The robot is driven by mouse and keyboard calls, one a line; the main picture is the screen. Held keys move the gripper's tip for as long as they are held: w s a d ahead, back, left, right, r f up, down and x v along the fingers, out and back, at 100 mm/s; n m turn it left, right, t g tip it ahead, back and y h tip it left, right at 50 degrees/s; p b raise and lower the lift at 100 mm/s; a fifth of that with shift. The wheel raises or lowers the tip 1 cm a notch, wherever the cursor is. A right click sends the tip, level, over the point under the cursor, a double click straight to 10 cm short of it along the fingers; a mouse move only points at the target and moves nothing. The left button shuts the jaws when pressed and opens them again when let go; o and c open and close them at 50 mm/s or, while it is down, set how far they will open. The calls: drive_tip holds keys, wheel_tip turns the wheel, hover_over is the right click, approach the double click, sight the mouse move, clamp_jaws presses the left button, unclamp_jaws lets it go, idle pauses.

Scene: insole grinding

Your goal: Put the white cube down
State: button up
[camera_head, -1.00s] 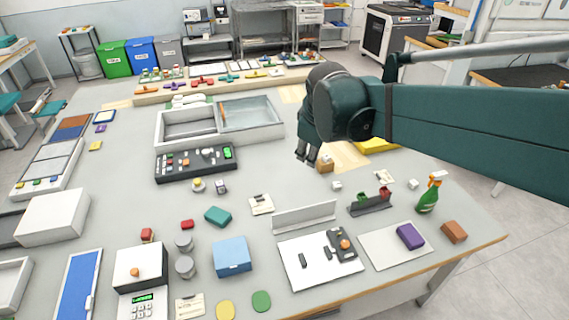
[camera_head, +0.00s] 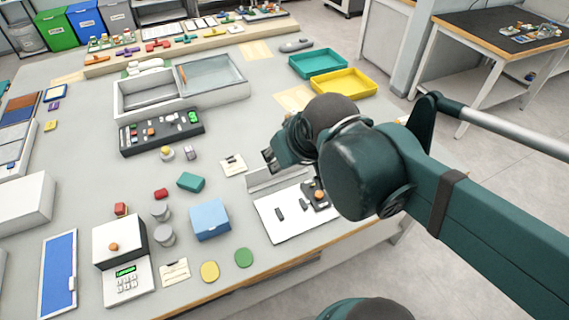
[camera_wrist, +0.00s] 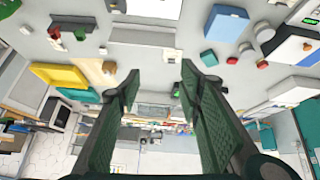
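My gripper (camera_head: 270,158) is above the table, by the left end of the grey bracket (camera_head: 262,185) in the head view. In the wrist view my gripper (camera_wrist: 154,72) has its two green fingers wide apart, with nothing held between them. A small white block (camera_wrist: 103,51), likely a white cube, lies on the table left of the fingers in the wrist view, beside a wooden block (camera_wrist: 109,67). I cannot make out a white cube in the head view; my arm covers that part of the table.
A clip card (camera_head: 233,165) lies left of my gripper. A white board (camera_head: 285,215) with dark parts lies in front of the bracket. A yellow tray (camera_head: 352,88) and a teal tray (camera_head: 318,74) stand behind. Bare table lies between the card and the trays.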

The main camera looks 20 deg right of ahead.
drive_tip(key=shift+s+a+f+m, duration=0.15)
drive_tip(key=shift+s+f+m, duration=0.1)
drive_tip(key=shift+s, duration=0.2)
drive_tip(key=shift+s+a+f+m, duration=0.15)
drive_tip(key=shift+s+f, duration=0.05)
drive_tip(key=shift+s, duration=0.2)
